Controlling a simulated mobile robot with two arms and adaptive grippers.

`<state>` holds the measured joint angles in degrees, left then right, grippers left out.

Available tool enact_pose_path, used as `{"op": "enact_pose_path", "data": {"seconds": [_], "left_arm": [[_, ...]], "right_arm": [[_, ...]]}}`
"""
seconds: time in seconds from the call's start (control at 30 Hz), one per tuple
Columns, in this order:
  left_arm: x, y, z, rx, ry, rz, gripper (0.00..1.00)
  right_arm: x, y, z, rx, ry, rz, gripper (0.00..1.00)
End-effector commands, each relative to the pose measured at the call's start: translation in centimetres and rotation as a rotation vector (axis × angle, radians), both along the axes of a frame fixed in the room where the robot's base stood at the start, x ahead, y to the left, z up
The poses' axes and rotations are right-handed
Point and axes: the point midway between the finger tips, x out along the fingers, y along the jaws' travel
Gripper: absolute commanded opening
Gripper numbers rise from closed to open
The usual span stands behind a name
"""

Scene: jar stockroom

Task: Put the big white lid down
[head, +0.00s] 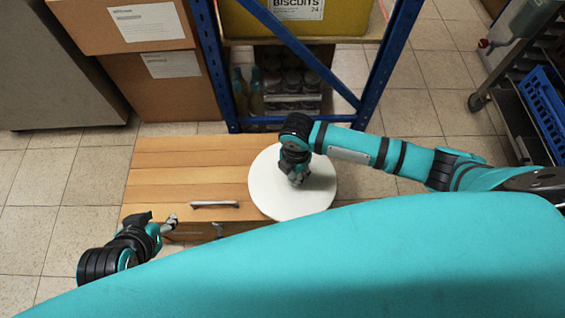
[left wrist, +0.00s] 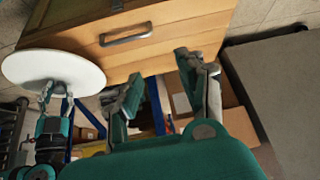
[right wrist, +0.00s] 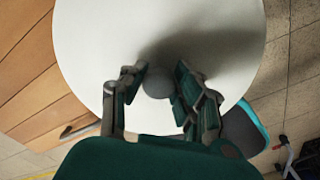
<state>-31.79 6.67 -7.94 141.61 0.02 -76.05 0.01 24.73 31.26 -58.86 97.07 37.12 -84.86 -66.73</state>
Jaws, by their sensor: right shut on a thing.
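The big white lid (head: 265,190) is a flat round disc in the head view, overlapping the right end of the wooden chest (head: 165,160). My right gripper (head: 296,178) is above it, shut on its grey round knob (right wrist: 158,83), which sits between the two fingers in the right wrist view. The left wrist view shows the lid (left wrist: 60,68) from the side, partly in front of the chest. I cannot tell whether the lid touches the chest top. My left gripper (left wrist: 161,72) is open and empty, near the chest's front left side, its fingers wide apart.
The chest has a metal handle (head: 215,204). A blue rack (head: 210,70) with jars and bottles stands behind it. Cardboard boxes (head: 165,85) are at the back left. A cart with a blue crate (head: 545,105) is at the right. The chest top's left part is bare.

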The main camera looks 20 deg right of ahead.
Motion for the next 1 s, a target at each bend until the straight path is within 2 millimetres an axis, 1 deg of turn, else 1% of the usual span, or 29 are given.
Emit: {"op": "enact_pose_path", "data": {"seconds": [0.03, 0.1, 0.2, 0.3, 0.4, 0.57, 0.63, 0.67, 0.8, 0.9, 1.0], "left_arm": [[1.1, -0.4, 0.2, -0.013, -0.058, -0.005, 0.4], [2.7, -0.9, 1.0, -0.031, -0.147, -0.011, 0.4], [4.8, -1.7, 2.5, -0.058, -0.27, -0.021, 0.4], [6.3, -2.3, 3.9, -0.08, -0.372, -0.028, 0.4], [7.1, -2.6, 4.9, -0.096, -0.439, -0.034, 0.4], [7.8, -3.0, 5.9, -0.109, -0.497, -0.037, 0.4], [8.3, -3.2, 6.5, -0.121, -0.546, -0.04, 0.4], [8.6, -3.4, 7.0, -0.128, -0.576, -0.042, 0.4], [10.0, -4.1, 9.8, -0.168, -0.746, -0.052, 0.4], [10.6, -4.6, 11.7, -0.195, -0.855, -0.058, 0.4], [10.8, -4.8, 13.1, -0.213, -0.927, -0.062, 0.4]], "right_arm": [[1.0, 0.2, -0.3, 0.001, -0.003, 0.0, 0.0], [2.1, 0.5, -0.4, 0.001, -0.003, -0.002, 0.0], [3.6, 0.8, -0.5, 0.002, -0.002, -0.002, 0.0], [4.7, 0.9, -0.6, 0.0, -0.001, -0.001, 0.0], [5.5, 1.1, -0.6, 0.0, -0.001, -0.001, 0.0], [6.1, 1.2, -0.6, 0.0, -0.001, -0.001, 0.0], [6.6, 1.3, -0.7, 0.0, -0.001, -0.001, 0.0], [6.4, 1.3, -1.2, 0.0, 0.001, -0.001, 0.0], [6.3, 1.3, -2.7, 0.0, 0.001, -0.001, 0.0], [6.3, 1.3, -3.5, 0.0, 0.001, -0.001, 0.0], [6.4, 1.3, -3.9, 0.0, 0.0, 0.0, 0.0]]}}
